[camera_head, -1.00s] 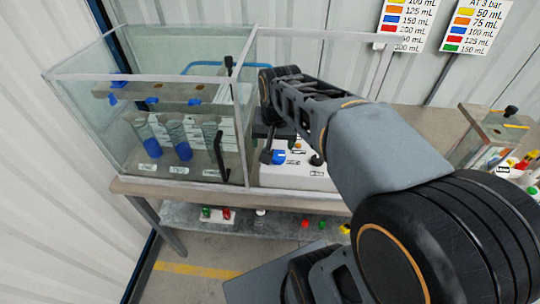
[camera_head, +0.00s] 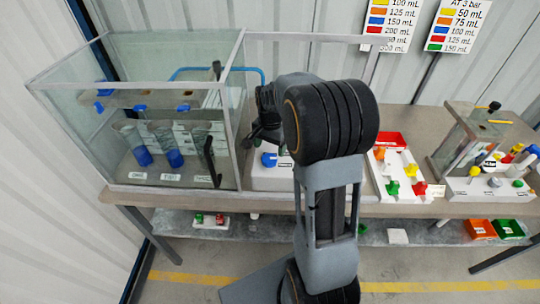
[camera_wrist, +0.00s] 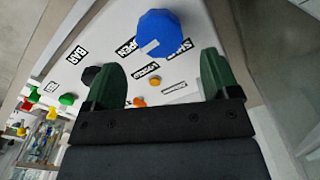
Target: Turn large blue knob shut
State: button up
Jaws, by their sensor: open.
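The large blue knob (camera_wrist: 160,33) stands on a white panel (camera_wrist: 205,110) with printed labels in the wrist view. My gripper (camera_wrist: 163,75) is open, its two green fingers apart, with nothing between them but the panel's surface behind. The blue knob lies beyond the fingertips, above the gap between them in that view. In the head view the blue knob (camera_head: 268,159) shows on the white panel's left part, and my arm covers much of the panel. My fingers cannot be made out clearly there.
A black knob (camera_wrist: 91,75) and small orange knobs (camera_wrist: 139,102) share the panel. A glass tank (camera_head: 150,110) with cylinders stands to the left.

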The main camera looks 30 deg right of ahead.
aim_at(270, 157)
jog(key=shift+f, duration=2.55)
jog(key=shift+c, duration=0.3)
jog(key=c, duration=0.9)
jog(key=shift+o, duration=0.2)
